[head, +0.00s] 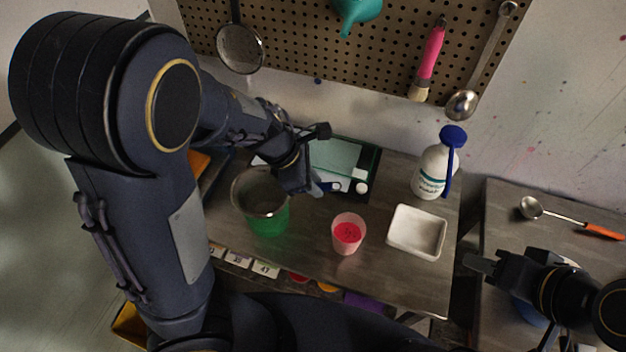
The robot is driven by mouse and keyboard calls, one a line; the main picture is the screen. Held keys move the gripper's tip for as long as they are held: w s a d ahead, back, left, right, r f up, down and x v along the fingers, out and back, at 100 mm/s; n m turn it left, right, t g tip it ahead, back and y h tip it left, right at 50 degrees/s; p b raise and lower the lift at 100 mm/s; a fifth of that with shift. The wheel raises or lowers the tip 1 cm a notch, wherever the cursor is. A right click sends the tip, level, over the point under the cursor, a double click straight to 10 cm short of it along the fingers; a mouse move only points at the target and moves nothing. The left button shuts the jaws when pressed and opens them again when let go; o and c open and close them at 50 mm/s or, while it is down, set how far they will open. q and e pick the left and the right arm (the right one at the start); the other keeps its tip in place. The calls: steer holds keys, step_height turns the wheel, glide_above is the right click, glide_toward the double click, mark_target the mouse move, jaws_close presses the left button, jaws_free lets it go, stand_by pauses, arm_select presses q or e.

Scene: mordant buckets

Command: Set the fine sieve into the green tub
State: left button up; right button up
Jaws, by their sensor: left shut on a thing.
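The green tub (268,223) stands on the left part of the grey bench. A round metal sieve (258,190) with a dark mesh shows at the tub's mouth and covers it. I cannot tell whether it rests on the rim or is held just above it. My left gripper (308,186) is at the right side of the sieve, shut on it; the grip and the handle are mostly hidden by the gripper. Another round sieve (240,48) hangs on the pegboard. My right gripper (478,263) is at the right, away from the tub, and its jaw opening is unclear.
A pink cup (348,233), a white square dish (417,232) and a white bottle with a blue cap (432,172) stand right of the tub. A ladle with an orange handle (603,231) lies on the right bench.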

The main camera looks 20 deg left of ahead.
arm_select(q)
steer(key=shift+f, duration=0.1)
steer(key=o, duration=0.9)
steer(key=shift+o, duration=0.2)
steer(key=shift+a+r, duration=0.1)
steer(key=shift+r, duration=0.25)
steer(key=v, duration=0.6)
steer(key=shift+s+r+p, duration=0.1)
steer(key=shift+r+p, duration=0.05)
steer(key=shift+p, duration=0.25)
steer(key=shift+s+a+r, duration=0.1)
steer(key=shift+a+r, duration=0.25)
